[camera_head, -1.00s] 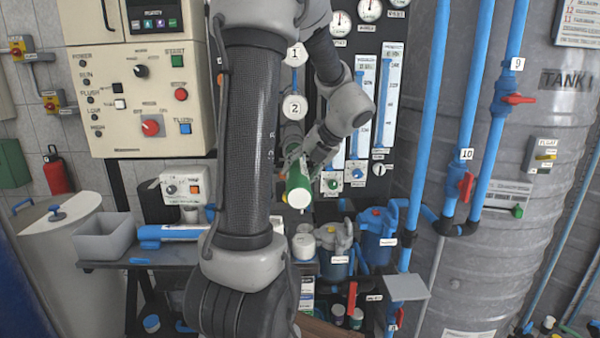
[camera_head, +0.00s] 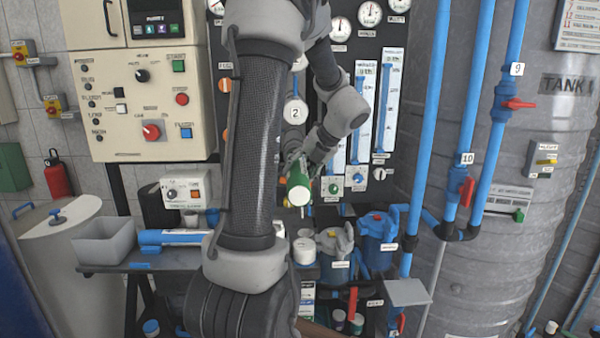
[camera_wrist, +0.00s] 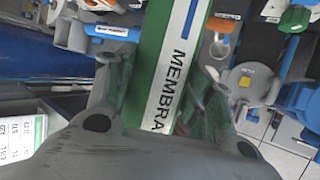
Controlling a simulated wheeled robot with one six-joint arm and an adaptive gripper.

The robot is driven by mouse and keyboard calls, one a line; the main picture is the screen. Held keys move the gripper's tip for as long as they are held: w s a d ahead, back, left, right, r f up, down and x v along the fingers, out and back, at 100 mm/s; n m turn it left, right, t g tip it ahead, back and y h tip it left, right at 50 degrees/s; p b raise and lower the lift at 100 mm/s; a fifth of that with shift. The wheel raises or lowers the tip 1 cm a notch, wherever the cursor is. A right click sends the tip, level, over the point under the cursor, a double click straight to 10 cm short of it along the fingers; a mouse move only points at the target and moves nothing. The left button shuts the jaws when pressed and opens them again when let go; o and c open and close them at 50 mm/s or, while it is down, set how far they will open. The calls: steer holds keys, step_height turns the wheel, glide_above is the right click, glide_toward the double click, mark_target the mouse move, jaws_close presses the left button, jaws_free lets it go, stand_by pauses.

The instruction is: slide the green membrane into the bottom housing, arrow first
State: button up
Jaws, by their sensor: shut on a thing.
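My gripper (camera_head: 291,165) is shut around the green membrane (camera_head: 299,189), holding it in the air in front of the gauge panel. In the head view I see mostly its pale round end with a green rim. In the wrist view the membrane (camera_wrist: 168,45) is a green tube with a white band lettered "MEMBRA"; the rest of the word is hidden. My gripper's fingers (camera_wrist: 160,90) lie on either side of it. A round white disc numbered 2 (camera_head: 295,111) is on the panel above the membrane. I cannot make out the bottom housing or the arrow.
A blue-and-white tube (camera_head: 180,237) and a grey bin (camera_head: 106,238) are on the bench (camera_head: 128,267). White jars and blue filter housings (camera_head: 376,232) stand below and right of the membrane. Blue vertical pipes (camera_head: 427,130) and the tank (camera_head: 530,200) are at the right.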

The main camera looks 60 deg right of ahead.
steer(key=shift+w+d, duration=0.85)
steer(key=shift+d, duration=0.55)
steer(key=shift+w+d, duration=0.8)
steer(key=shift+d, duration=0.65)
steer(key=shift+w+d, duration=0.85)
steer(key=shift+d, duration=0.55)
steer(key=o, duration=1.2)
steer(key=v, duration=1.2)
